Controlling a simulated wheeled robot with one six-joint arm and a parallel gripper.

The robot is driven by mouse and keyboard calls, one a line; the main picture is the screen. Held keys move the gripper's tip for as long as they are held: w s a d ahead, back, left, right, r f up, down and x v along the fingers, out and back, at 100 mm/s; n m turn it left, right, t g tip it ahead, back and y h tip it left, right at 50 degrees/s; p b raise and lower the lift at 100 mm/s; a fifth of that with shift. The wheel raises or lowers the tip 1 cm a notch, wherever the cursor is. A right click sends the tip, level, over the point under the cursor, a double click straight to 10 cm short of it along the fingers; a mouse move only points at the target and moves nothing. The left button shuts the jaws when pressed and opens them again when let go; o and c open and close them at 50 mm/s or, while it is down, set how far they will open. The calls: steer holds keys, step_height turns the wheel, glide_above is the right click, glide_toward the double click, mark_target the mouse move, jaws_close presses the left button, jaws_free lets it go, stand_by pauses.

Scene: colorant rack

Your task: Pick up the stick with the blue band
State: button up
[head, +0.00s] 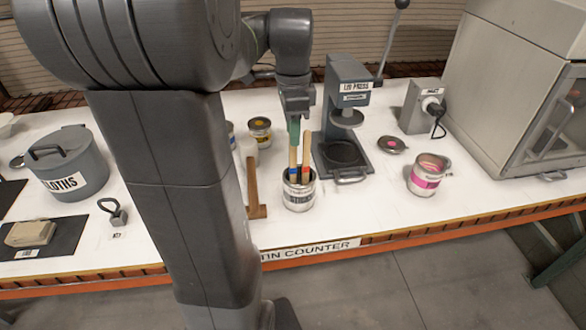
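A can of sticks (299,199) stands near the front of the white counter. A wooden stick with a blue band (293,160) rises from its left side. A wooden stick with a red band (306,155) rises from its right side and leans a little. My gripper (295,118) hangs just above the sticks, over the blue-banded one. A green part (294,132) shows between my gripper and the top of that stick; I cannot tell whether it belongs to the gripper or a stick. The fingers are too small and hidden to tell if they hold anything.
A lid press (347,115) stands just right of the can. A wooden T-shaped piece (252,185) is close on its left. The counter (350,212) is clear in front right.

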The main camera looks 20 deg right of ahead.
step_height(320, 180, down, 3)
steer(key=shift+s+f, duration=0.15)
steer(key=shift+c, duration=0.2)
jaws_close()
